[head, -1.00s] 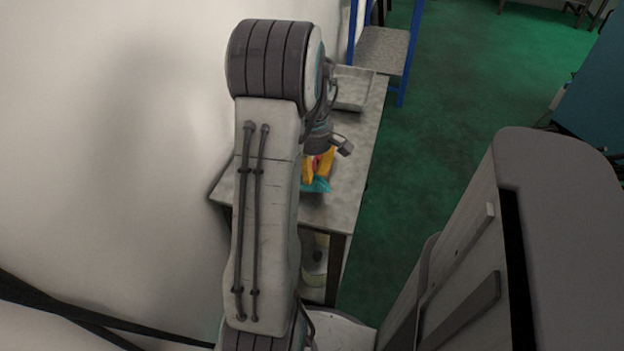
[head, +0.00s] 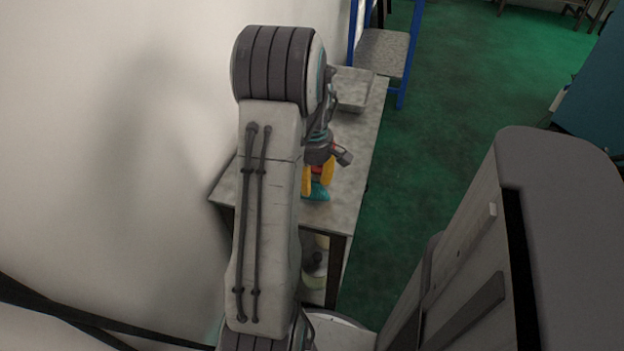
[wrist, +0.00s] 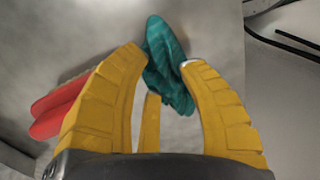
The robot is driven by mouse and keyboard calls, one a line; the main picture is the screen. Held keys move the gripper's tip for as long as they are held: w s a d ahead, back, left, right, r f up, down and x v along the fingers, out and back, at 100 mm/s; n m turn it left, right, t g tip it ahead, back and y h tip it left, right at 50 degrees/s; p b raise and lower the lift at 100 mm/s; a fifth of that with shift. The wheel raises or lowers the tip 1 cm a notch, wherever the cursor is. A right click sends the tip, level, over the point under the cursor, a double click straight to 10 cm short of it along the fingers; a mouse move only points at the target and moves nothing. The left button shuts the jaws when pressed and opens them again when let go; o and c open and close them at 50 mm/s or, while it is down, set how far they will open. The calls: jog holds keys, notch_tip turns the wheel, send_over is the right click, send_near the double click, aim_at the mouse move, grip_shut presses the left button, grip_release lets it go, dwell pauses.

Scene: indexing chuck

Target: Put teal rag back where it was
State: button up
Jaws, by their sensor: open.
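The teal rag (head: 318,191) lies crumpled on the grey table near its front edge. It also shows in the wrist view (wrist: 166,55), just beyond and partly between the fingertips. My gripper (head: 318,186) has yellow fingers, and in the wrist view (wrist: 165,58) they stand apart on either side of the rag's near part. The gripper is open; I cannot tell whether a finger touches the rag. My arm hides part of the table in the head view.
A red object (wrist: 58,108) lies left of the fingers in the wrist view. A grey tray (head: 352,92) stands at the table's far end. The table (head: 352,150) is bare along its right side. A white wall is on the left.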

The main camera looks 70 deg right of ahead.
notch_tip(320, 180, up, 12)
jog(key=p, duration=0.3)
jog(key=shift+d+r, duration=0.15)
jog(key=shift+d, duration=0.05)
dwell(0.3)
jog(key=w+a+r+h, duration=0.1)
jog(key=w+a+r, duration=0.1)
jog(key=w+a, duration=0.65)
jog(key=w+a+r, duration=0.2)
jog(key=w+a, duration=0.6)
jog(key=a, duration=0.2)
jog(key=s+a+f+t, duration=0.1)
jog(key=a, duration=0.9)
jog(key=s+a+n+t, duration=0.1)
jog(key=s+a, duration=0.1)
jog(key=a, duration=0.8)
jog(key=shift+s+a+f+t+y, duration=0.2)
jog(key=shift+f+t+y, duration=0.1)
jog(key=shift+f, duration=0.1)
